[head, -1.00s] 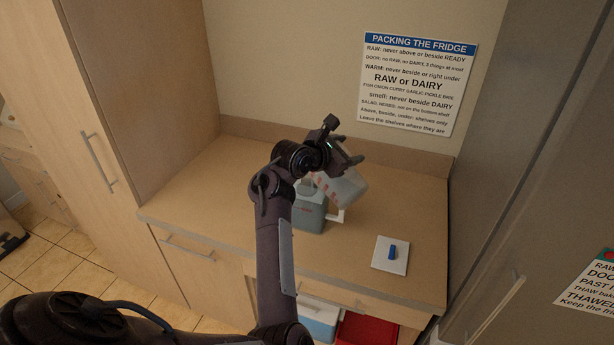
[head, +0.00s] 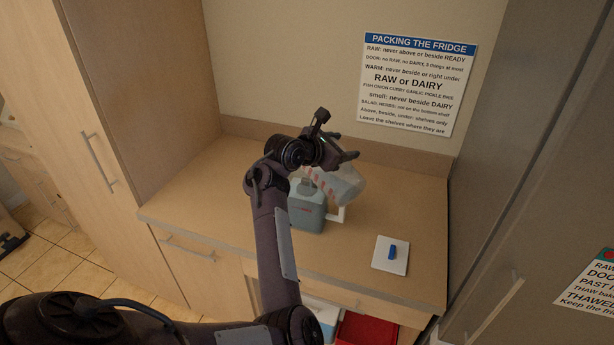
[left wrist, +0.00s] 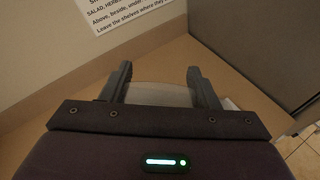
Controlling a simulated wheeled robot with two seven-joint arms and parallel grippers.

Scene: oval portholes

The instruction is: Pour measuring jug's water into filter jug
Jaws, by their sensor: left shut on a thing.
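The measuring jug (head: 346,186) is translucent with red marks on its side. My left gripper (head: 346,160) is shut on it and holds it tilted above the counter. Its lower end, towards the left, is over the filter jug. The filter jug (head: 308,211) is grey-green with a white handle on its right, and stands upright on the counter. My arm hides part of its left side and top. In the left wrist view, the pale measuring jug (left wrist: 160,94) lies between the two fingers. I cannot make out a water stream. My right gripper is not in view.
A white board (head: 383,264) with a blue block (head: 392,252) on it lies at the counter's front right. The wooden counter (head: 200,190) is clear on the left. A wall sign (head: 418,85) hangs behind. A tall grey cabinet side bounds the right.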

